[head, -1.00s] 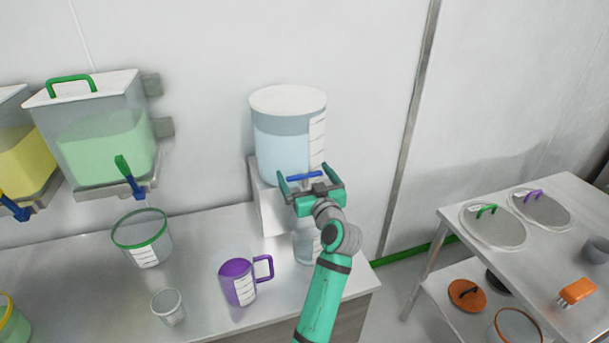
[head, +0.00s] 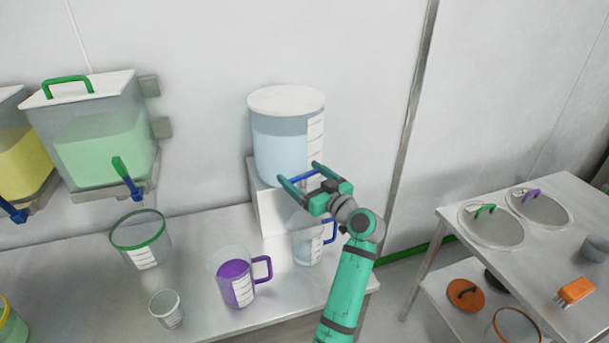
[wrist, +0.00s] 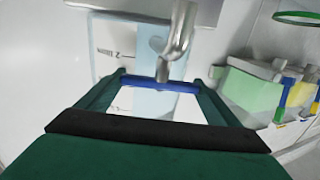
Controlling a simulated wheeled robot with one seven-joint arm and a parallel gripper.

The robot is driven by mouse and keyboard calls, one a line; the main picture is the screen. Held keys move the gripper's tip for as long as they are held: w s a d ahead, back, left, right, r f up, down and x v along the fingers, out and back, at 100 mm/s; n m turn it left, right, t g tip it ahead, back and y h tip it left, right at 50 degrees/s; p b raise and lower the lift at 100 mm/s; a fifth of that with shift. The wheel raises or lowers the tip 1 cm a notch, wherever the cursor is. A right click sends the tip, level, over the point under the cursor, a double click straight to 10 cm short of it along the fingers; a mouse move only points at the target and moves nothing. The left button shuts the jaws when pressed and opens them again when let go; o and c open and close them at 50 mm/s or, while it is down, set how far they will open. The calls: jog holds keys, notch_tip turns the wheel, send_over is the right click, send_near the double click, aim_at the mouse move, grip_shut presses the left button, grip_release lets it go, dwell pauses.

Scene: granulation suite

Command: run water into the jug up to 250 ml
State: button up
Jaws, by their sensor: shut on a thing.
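A large clear tank of water (head: 283,150) with a white lid stands on a white block by the wall. My gripper (head: 302,177) is at its lower front, shut on the blue tap lever (head: 297,176), which spans between the fingertips. The wrist view shows the lever (wrist: 160,84) and the grey metal tap (wrist: 177,45). The clear jug with a blue handle (head: 307,248) stands upright on the bench below the tap, partly hidden by my gripper and arm. It has a white scale label; I cannot make out its water level or any stream.
A purple-handled jug with purple contents (head: 236,284) and a small clear cup (head: 166,309) stand to the left. A green-rimmed container (head: 141,243) is under the green hopper (head: 104,145). A steel table (head: 560,235) with lids is on the right.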

jog(key=shift+o, duration=0.2)
jog(key=shift+s+r+n+g+y, duration=0.1)
jog(key=shift+s+n+g+y, duration=0.05)
jog(key=shift+n+g+y, duration=0.6)
jog(key=o, duration=0.9)
jog(key=shift+a, duration=0.1)
jog(key=shift+r, duration=0.1)
